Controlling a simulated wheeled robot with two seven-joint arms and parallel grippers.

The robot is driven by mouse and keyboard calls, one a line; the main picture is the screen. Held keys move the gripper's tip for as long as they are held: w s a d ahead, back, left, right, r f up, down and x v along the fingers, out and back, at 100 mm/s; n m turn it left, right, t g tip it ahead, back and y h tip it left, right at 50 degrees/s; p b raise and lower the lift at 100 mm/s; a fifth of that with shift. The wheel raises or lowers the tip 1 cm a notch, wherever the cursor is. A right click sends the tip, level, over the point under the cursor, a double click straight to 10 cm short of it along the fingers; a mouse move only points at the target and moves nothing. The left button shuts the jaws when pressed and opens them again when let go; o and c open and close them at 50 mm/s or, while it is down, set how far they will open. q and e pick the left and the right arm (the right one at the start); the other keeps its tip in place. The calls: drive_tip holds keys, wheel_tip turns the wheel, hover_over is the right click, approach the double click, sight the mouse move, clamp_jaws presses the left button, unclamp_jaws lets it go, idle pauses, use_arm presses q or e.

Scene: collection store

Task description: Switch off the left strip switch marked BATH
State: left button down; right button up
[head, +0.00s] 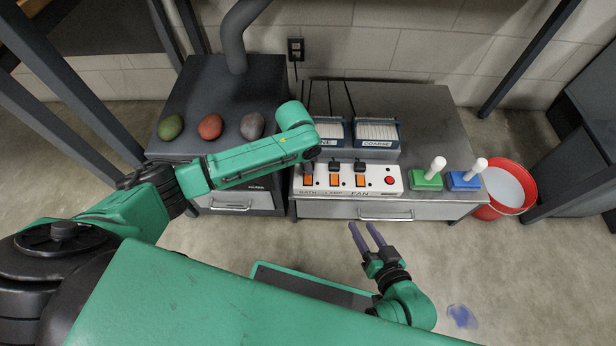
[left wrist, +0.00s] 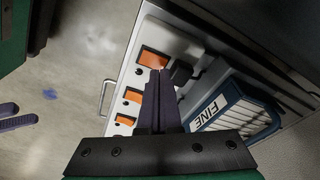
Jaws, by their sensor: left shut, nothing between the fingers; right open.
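The white power strip (head: 348,190) lies along the front of the right cabinet, with three orange switches and a red round button. The left switch (head: 308,180), above the BATH label, is partly under my left arm's end in the head view. It is the top orange switch (left wrist: 152,58) in the left wrist view. My left gripper (left wrist: 161,72) is shut and empty, its fingertips at this switch's lower edge; I cannot tell whether they touch. My left fingers are largely hidden in the head view. My right gripper (head: 366,236) is open and empty, in front of the cabinet.
Black plugs stand behind the switches. Boxes marked FINE (left wrist: 230,105) and COARSE (head: 377,140) stand behind the strip. Green (head: 427,181) and blue (head: 464,181) blocks with white knobs stand right of it. A red bucket (head: 508,188) is further right.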

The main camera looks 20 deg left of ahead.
idle(0.3)
use_arm(q)
drive_tip(key=shift+f, duration=0.55)
idle(0.3)
